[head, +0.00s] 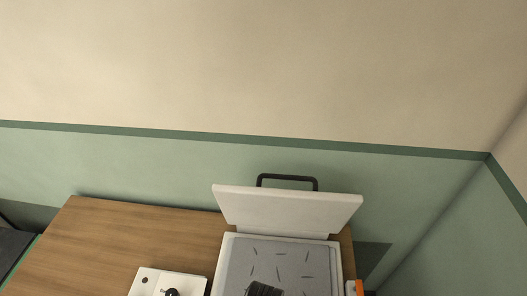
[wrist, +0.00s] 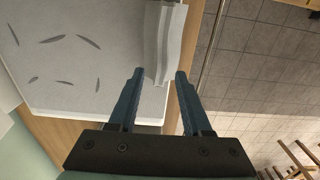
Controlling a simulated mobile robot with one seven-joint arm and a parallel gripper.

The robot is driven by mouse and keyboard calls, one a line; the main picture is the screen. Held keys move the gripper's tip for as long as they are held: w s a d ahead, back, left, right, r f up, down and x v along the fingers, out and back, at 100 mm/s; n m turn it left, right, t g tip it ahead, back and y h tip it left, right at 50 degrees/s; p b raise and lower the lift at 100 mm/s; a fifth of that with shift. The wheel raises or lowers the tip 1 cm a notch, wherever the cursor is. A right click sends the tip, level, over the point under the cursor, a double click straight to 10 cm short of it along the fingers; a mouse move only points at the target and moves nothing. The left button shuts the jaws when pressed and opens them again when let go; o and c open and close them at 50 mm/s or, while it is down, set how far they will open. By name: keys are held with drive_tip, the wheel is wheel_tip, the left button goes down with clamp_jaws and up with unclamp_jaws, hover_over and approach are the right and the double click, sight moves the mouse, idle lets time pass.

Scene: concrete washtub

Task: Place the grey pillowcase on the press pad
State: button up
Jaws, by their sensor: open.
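The press stands on the wooden table with its white lid (head: 288,211) raised and its grey pad (head: 265,248), marked with dark leaf shapes, exposed. The pad also shows at upper left in the wrist view (wrist: 60,75). A pale grey folded cloth (wrist: 165,38), apparently the pillowcase, lies along the pad's edge in the wrist view; how much of it rests on the pad I cannot tell. My gripper (wrist: 160,74) is open, and the cloth's near end shows between its fingertips without being gripped. In the head view only a dark part of my gripper shows at the bottom edge.
A white box with a black knob (head: 148,281) sits on the wooden table (head: 110,240), left of the press. An orange item (head: 359,287) is at the press's right. The table's left part is clear. Tiled floor (wrist: 260,65) lies beyond the table edge.

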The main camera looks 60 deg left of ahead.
wheel_tip(320, 180, up, 9)
drive_tip(key=w+a+r+m+t+y, duration=0.3)
drive_tip(key=w+r+m+t, duration=0.5)
drive_tip(key=w+r, duration=0.9)
drive_tip(key=w+d+r+m+t+y, duration=0.1)
drive_tip(key=w+d+r+m+t, duration=0.25)
drive_tip(key=r, duration=0.35)
drive_tip(key=w+d+r+m+t, duration=0.25)
drive_tip(key=w+r, duration=0.25)
drive_tip(key=r, duration=0.3)
drive_tip(key=d+r+m+t, duration=0.3)
drive_tip(key=r, duration=0.5)
drive_tip(key=d+r+m+t, duration=0.2)
drive_tip(key=d+r+m, duration=0.1)
drive_tip(key=r, duration=0.5)
drive_tip(key=s+d+r+m+t+h, duration=0.2)
drive_tip(key=s+d+r+m+t, duration=0.2)
drive_tip(key=r, duration=0.5)
drive_tip(key=s+d+r+m+t+h, duration=0.2)
drive_tip(key=s+d+r+m+t, duration=0.1)
drive_tip(key=s+r, duration=0.4)
wheel_tip(320, 180, up, 3)
drive_tip(key=shift+d+f+m+t, duration=0.15)
drive_tip(key=shift+d+m+t, duration=0.25)
drive_tip(key=shift+d+t, duration=0.5)
drive_tip(key=shift+d+f, duration=0.1)
drive_tip(key=shift+d, duration=0.05)
